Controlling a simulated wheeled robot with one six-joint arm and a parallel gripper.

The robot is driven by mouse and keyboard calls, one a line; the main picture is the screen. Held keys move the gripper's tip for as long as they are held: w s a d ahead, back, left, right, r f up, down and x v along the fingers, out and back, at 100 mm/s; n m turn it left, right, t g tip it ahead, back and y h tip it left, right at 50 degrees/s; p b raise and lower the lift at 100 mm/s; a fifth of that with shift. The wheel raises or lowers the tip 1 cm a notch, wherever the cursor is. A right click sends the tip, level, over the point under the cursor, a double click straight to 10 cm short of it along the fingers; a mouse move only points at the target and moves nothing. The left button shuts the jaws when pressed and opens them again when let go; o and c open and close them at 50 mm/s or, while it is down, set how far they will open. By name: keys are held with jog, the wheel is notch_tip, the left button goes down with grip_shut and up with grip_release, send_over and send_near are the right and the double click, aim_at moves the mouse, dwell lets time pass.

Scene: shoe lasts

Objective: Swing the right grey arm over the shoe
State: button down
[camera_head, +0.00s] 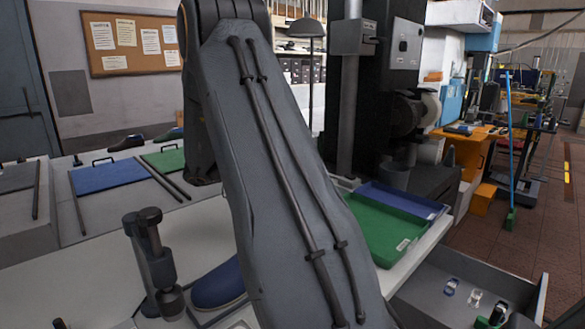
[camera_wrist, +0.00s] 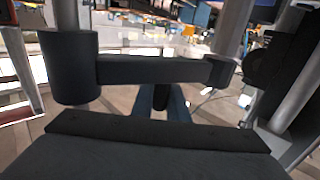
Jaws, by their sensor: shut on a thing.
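In the wrist view a dark grey arm (camera_wrist: 150,70) runs across the picture from a thick round hub at the left to a small block at the right. My gripper (camera_wrist: 161,102) is shut at the middle of this arm, on a dark part just below the bar; the exact contact is hard to see. In the head view a blue shoe (camera_head: 218,286) lies at the lower middle, partly hidden behind my own arm. Another grey arm on a post (camera_head: 150,255) stands just left of it. My gripper and the held arm are hidden in the head view.
A green tray (camera_head: 385,232) and a blue tray (camera_head: 398,200) lie to the right, beside a dark machine (camera_head: 365,110). An open grey drawer (camera_head: 425,290) juts out at the lower right.

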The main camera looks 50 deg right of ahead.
dwell(0.4)
jog(key=c, duration=1.7)
grip_release()
jog(key=shift+c, duration=0.2)
jog(key=shift+w, duration=0.1)
jog(key=b+v, duration=0.2)
jog(key=v, duration=0.5)
jog(key=shift+w+a, duration=0.25)
jog(key=shift+a, duration=0.05)
jog(key=shift+s+d+r, duration=0.1)
jog(key=p+x, duration=0.2)
jog(key=x, duration=0.6)
jog(key=shift+n+t+h, duration=0.3)
jog(key=shift+t, duration=0.1)
